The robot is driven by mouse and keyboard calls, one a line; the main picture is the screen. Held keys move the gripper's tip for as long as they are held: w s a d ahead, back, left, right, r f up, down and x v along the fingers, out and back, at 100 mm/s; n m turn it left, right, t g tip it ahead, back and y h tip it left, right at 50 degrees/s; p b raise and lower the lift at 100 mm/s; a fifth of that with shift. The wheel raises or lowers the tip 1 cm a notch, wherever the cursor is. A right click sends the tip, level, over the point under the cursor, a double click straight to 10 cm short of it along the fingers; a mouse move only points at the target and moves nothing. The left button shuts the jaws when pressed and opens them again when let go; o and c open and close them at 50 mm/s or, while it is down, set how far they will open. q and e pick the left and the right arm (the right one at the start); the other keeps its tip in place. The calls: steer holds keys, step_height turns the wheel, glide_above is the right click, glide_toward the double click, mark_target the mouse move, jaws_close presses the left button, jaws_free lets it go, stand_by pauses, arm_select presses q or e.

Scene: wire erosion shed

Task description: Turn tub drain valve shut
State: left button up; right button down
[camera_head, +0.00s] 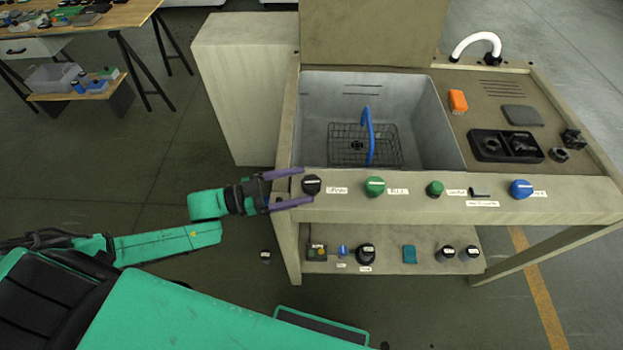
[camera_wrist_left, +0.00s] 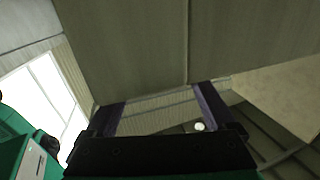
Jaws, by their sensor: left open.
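A row of knobs runs along the front panel (camera_head: 410,207) of the tub bench in the head view. A black knob (camera_head: 311,184) is at its left end, then a green knob (camera_head: 374,186), a smaller green knob (camera_head: 434,188), a short black handle (camera_head: 480,193) and a blue knob (camera_head: 521,188). Their labels are too small to read, so I cannot tell which is the drain valve. My left gripper (camera_head: 304,186) is open, its purple fingertips either side of the black knob; contact cannot be told. In the left wrist view the open gripper (camera_wrist_left: 160,106) shows no clear knob. My right gripper is not in view.
The grey tub (camera_head: 440,125) holds a wire rack (camera_head: 345,155) and a blue hose (camera_head: 368,135). A lower shelf (camera_head: 390,262) bears several small items. A black tray (camera_head: 505,146) and an orange item (camera_head: 457,101) lie on the right top. Open floor lies left of the bench.

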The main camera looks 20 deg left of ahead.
mark_target(311, 182)
arm_select(q)
steer(key=x, duration=0.3)
steer(key=shift+r, duration=0.1)
steer(key=shift+w+d, duration=0.15)
steer(key=shift+d, duration=0.2)
steer(key=shift+a, duration=0.1)
steer(key=shift+c, duration=0.9)
steer(key=c, duration=1.2)
steer(key=b, duration=0.1)
steer(key=m+g+b, duration=0.1)
steer(key=b, duration=0.1)
steer(key=shift+f+g+h, duration=0.3)
steer(key=shift+h, duration=0.1)
steer(key=shift+r+m+g, duration=0.15)
steer(key=shift+m+g, duration=0.15)
steer(key=shift+r, duration=0.15)
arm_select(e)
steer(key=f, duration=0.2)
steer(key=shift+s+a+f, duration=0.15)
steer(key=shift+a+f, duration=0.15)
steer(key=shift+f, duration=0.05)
arm_select(q)
steer(key=o, duration=1.4)
